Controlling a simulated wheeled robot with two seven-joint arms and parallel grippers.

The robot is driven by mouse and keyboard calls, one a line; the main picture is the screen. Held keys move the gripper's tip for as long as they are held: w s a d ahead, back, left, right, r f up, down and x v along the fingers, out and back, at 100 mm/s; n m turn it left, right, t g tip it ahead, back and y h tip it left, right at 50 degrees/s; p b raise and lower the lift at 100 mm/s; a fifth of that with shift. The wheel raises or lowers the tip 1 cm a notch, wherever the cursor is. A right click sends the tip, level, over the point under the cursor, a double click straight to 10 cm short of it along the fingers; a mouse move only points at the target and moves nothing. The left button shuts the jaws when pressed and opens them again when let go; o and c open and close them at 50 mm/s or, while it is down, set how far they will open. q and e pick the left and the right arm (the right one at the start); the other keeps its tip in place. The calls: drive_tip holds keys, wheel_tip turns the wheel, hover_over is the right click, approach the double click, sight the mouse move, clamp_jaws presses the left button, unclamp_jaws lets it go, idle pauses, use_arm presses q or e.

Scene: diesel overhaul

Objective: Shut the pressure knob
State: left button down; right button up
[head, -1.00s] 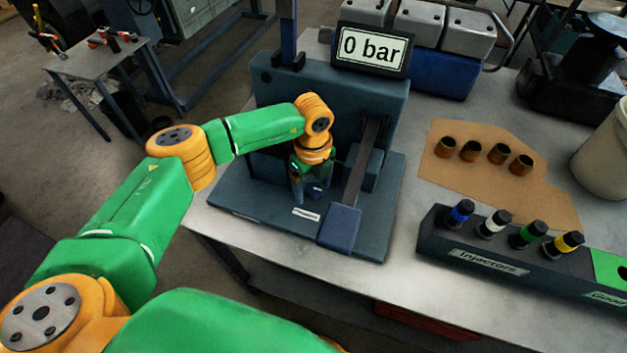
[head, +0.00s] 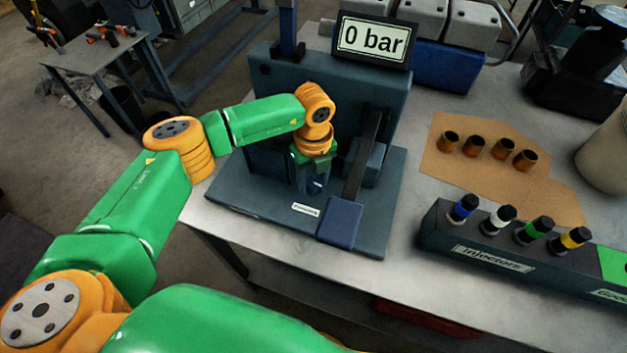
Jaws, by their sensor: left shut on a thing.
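The pressure tester (head: 270,82) is a dark blue-grey stand on the bench, with a "0 bar" display (head: 373,38) on top and a lever with a wide blue pad (head: 340,223) at its front. My left gripper (head: 313,190) points down over the tester's base, left of the lever and behind a small white label (head: 305,209). It is shut on a small dark thing, most likely the pressure knob, which the fingers largely hide. The knob's turn position cannot be seen. My right gripper is not in view.
To the right, a dark injector rack (head: 480,247) holds several injectors with coloured bands. Behind it, several brass cups stand on a cardboard sheet (head: 441,171). The lever stands close to the right of my left gripper. Bare bench top lies between tester and rack.

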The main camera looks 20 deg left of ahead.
sight(314, 183)
use_arm(q)
drive_tip(key=m+b, duration=0.3)
drive_tip(key=m, duration=0.1)
drive_tip(key=shift+f+m, duration=0.15)
drive_tip(key=shift+m, duration=0.15)
drive_tip(key=m+b, duration=0.3)
drive_tip(key=m, duration=0.1)
drive_tip(key=shift+w+m, duration=0.1)
drive_tip(key=shift+m, duration=0.2)
drive_tip(key=m+b, duration=0.2)
drive_tip(key=m, duration=0.1)
drive_tip(key=shift+r+m+b, duration=0.2)
drive_tip(key=shift+m+b, duration=0.4)
drive_tip(key=shift+m, duration=1.5)
drive_tip(key=shift+c, duration=1.5)
unclamp_jaws()
wheel_tip(314, 183, up, 7)
drive_tip(key=shift+r+b, duration=0.1)
drive_tip(key=shift+b, duration=0.5)
